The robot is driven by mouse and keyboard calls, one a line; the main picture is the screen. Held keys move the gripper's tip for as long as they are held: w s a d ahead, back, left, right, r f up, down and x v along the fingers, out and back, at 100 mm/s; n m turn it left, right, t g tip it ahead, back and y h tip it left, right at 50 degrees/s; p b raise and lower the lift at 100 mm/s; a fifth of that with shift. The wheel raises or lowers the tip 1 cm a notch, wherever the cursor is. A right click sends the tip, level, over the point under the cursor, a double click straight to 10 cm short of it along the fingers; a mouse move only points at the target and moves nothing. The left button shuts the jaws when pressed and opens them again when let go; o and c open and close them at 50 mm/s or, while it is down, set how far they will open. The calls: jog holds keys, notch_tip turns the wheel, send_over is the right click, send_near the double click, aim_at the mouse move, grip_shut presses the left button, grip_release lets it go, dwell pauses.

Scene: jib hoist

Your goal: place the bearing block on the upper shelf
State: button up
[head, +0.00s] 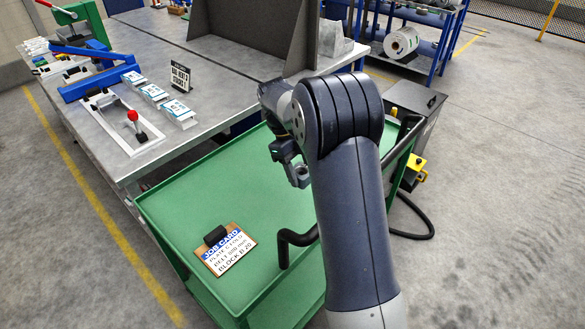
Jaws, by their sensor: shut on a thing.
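My gripper (291,160) hangs over the green trolley's top tray (190,205), left of my arm. It is shut on a small grey metal piece (300,177) with a round opening, which looks like the bearing block. My wrist and arm hide part of the grip. The piece appears to be above the tray; I cannot tell the height of the gap. A blue rack (449,45) with shelves stands at the back right. I cannot tell from this view which surface is the upper shelf.
A job card (229,255) with a dark block on it lies on the tray. A black bent handle (293,243) rises at its near side. The grey workbench (205,95) holds blue and green lever tools. A grey cabinet (415,105) stands right.

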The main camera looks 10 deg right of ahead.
aim_at(304, 206)
jog(key=shift+f, duration=0.15)
notch_tip(304, 206, down, 9)
jog(key=shift+f+p, duration=0.2)
jog(key=shift+p, duration=0.2)
jog(key=shift+f, duration=0.15)
jog(key=o, duration=1.5)
jog(key=v, duration=1.2)
